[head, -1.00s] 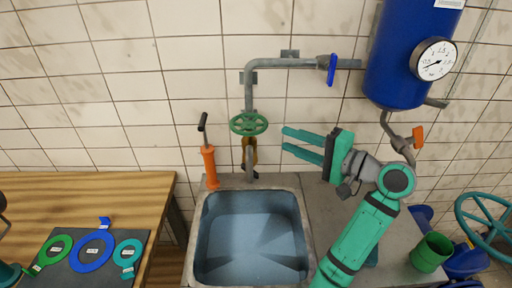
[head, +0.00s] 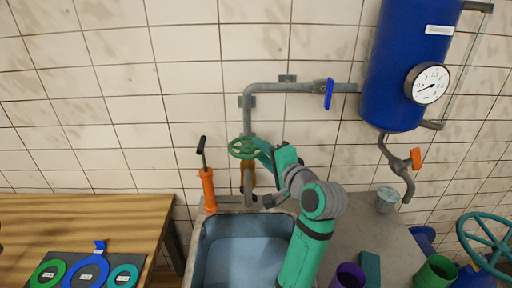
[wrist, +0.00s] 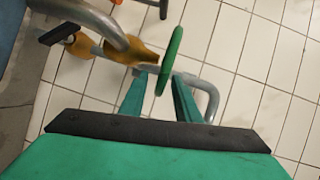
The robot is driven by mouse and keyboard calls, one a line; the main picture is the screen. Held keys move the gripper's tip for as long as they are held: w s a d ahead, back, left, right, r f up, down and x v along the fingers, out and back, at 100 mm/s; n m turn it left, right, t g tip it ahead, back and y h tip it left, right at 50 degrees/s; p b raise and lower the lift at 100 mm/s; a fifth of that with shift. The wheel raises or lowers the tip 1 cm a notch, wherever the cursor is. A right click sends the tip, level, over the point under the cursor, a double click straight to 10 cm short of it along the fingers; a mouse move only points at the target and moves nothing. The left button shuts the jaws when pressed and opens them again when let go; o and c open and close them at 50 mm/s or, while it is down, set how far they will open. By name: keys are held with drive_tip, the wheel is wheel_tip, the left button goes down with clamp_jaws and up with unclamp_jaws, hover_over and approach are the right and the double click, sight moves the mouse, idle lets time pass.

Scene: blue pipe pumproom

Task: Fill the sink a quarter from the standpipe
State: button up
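The standpipe (head: 248,115) is a grey pipe on the tiled wall behind the sink. It carries a green handwheel (head: 242,148) with a yellow-brown part below it. The sink (head: 196,262) is a grey basin with a bluish inside; I cannot tell whether water is in it. My gripper (head: 262,150) is at the right side of the handwheel. In the wrist view the handwheel (wrist: 172,55) shows edge-on, its near end between my two fingertips, which stand apart. I see no clear grip on it. The arm hides the sink's right part.
An orange hand pump (head: 208,188) stands left of the standpipe. A blue lever (head: 329,94) sits on the upper pipe, near a blue tank (head: 398,60) with a gauge (head: 428,83). A metal cup (head: 386,203), purple cup (head: 348,276) and green cup (head: 434,272) stand at the right.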

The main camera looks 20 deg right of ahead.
sight(256, 148)
drive_tip(key=shift+x, duration=1.7)
drive_tip(key=shift+f, duration=0.15)
clamp_jaws()
